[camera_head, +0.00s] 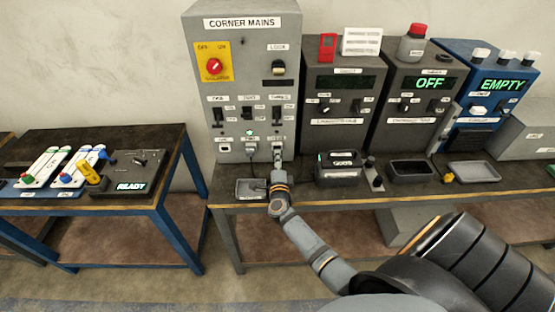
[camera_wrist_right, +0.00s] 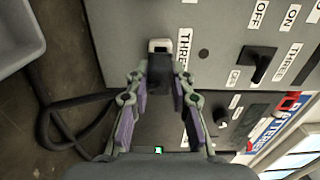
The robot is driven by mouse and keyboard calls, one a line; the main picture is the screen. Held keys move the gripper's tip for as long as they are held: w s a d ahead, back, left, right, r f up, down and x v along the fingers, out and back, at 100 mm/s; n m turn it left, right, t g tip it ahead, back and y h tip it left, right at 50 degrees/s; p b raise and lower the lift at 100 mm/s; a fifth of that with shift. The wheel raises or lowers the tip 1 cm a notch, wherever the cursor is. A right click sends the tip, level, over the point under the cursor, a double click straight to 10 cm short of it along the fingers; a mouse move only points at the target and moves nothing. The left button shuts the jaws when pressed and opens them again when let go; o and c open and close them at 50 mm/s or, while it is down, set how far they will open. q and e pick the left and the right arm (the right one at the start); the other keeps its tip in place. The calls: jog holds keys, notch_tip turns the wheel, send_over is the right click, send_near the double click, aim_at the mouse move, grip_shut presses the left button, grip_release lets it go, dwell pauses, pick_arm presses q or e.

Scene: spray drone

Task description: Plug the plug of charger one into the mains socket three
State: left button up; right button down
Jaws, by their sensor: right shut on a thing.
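The grey mains cabinet (camera_head: 243,20) labelled "CORNER MAINS" stands at the back of the bench, with a row of sockets low on its front. My right gripper (camera_head: 278,160) is at the rightmost socket. In the right wrist view, my right gripper (camera_wrist_right: 160,95) is shut on a black plug (camera_wrist_right: 159,72). The plug points at the white socket three (camera_wrist_right: 159,46), beside the label "THREE". The plug overlaps the socket's edge; I cannot tell how deep it sits. A dark cable (camera_wrist_right: 48,125) loops at the left. My left gripper is out of view.
A black box with a handle (camera_head: 338,177) stands right of my gripper. Two dark cabinets, one showing "OFF" (camera_head: 430,83), stand behind it. A separate table at left holds a "READY" unit (camera_head: 130,186).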

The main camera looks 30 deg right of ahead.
jog(key=shift+b+x, duration=0.4)
jog(key=shift+x, duration=0.95)
jog(key=c, duration=1.1)
grip_release()
jog(key=v, duration=1.2)
